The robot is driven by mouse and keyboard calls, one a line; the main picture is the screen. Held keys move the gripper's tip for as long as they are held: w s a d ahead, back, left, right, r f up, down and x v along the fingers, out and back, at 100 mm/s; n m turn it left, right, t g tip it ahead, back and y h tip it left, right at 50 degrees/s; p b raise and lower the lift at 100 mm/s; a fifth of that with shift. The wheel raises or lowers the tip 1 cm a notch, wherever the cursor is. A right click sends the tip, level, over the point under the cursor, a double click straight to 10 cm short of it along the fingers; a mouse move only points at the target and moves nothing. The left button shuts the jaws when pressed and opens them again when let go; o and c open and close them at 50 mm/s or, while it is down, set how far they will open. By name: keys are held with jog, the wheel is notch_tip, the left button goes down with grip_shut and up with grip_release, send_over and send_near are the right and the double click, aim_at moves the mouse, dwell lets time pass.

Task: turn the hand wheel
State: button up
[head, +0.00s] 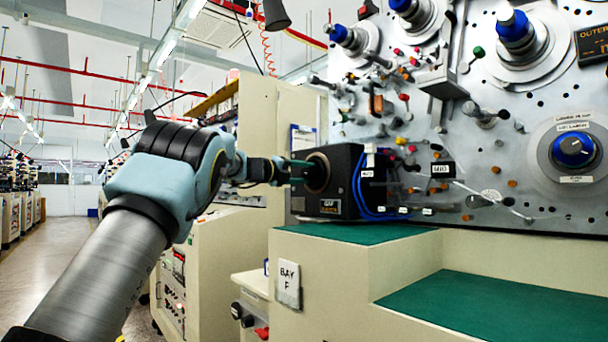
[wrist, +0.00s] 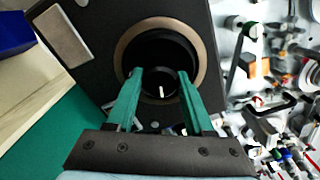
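A black box (head: 344,200) stands on the green bench top, with a round brown-rimmed opening (head: 318,172) facing my arm. In the wrist view the brown ring (wrist: 126,48) surrounds a dark recess. Inside it sits a small black hand wheel (wrist: 160,90) with a white mark pointing roughly straight up and down. My gripper (wrist: 160,74) has its two green fingers apart, one on each side of the wheel, with their tips at the recess. A narrow dark gap seems to show between each finger and the wheel. In the head view my gripper (head: 302,170) reaches the opening and the wheel is hidden.
Blue cables (head: 361,188) run down the box's right side. Behind it rises a metal panel (head: 520,120) crowded with spindles and pegs. The lower green bench top (head: 500,305) at the right is clear. A blue bin (wrist: 14,28) is at the wrist view's upper left.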

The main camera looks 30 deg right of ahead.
jog(key=o, duration=0.4)
jog(key=shift+a, duration=0.1)
jog(key=s+a+b, duration=0.2)
jog(key=a, duration=0.8)
jog(key=shift+a, duration=0.2)
